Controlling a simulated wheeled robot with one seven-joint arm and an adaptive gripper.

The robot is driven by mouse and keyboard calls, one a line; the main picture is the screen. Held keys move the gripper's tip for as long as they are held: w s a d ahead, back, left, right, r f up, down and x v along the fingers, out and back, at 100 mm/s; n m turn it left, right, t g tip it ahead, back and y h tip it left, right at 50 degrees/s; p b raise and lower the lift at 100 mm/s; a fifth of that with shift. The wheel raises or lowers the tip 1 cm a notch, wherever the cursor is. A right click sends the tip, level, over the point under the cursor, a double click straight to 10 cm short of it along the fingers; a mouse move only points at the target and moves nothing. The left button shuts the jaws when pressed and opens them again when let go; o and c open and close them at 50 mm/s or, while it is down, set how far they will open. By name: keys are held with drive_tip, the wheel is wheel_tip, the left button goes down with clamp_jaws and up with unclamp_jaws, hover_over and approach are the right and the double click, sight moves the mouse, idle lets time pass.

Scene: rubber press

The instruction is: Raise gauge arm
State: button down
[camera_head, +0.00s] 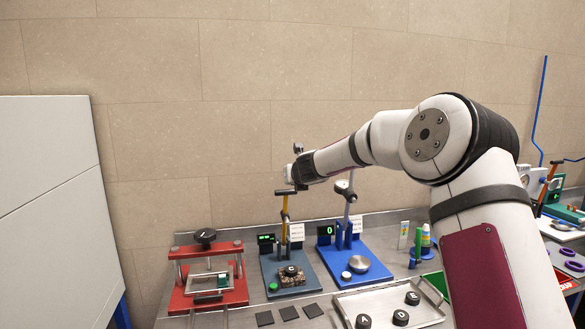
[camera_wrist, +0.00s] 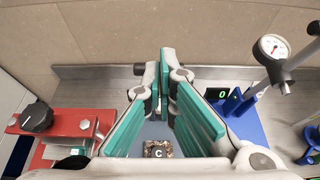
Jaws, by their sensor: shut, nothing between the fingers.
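My gripper (camera_head: 294,172) is shut and empty. In the head view it is just above the black crossbar handle (camera_head: 286,192) on the yellow lever arm (camera_head: 284,215) of the grey-blue station. I cannot tell if they touch. The lever stands upright. In the wrist view my teal-padded fingers (camera_wrist: 163,92) partly hide the station, and a dark bar (camera_wrist: 146,70) shows behind them. A dark block marked C (camera_wrist: 158,149) lies on the station base below. To the right, a round dial gauge (camera_wrist: 271,47) sits on a post, above the blue station (camera_head: 352,262).
A red press (camera_head: 207,292) with a black knob stands at left. The blue station's display (camera_head: 326,231) reads 0. Several dark squares (camera_head: 289,313) lie on the steel bench in front. A tray (camera_head: 390,308) holds lettered weights. Bottles (camera_head: 425,236) stand at right.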

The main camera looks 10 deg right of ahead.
drive_tip(key=shift+s+r+p, duration=0.2)
drive_tip(key=shift+r+p, duration=0.1)
drive_tip(key=shift+r, duration=0.4)
drive_tip(key=shift+s+r+p, duration=0.2)
drive_tip(key=shift+r+p, duration=0.05)
drive_tip(key=shift+r, duration=0.5)
drive_tip(key=shift+s+r+p, duration=0.2)
drive_tip(key=shift+r+p, duration=0.1)
drive_tip(key=shift+r, duration=0.4)
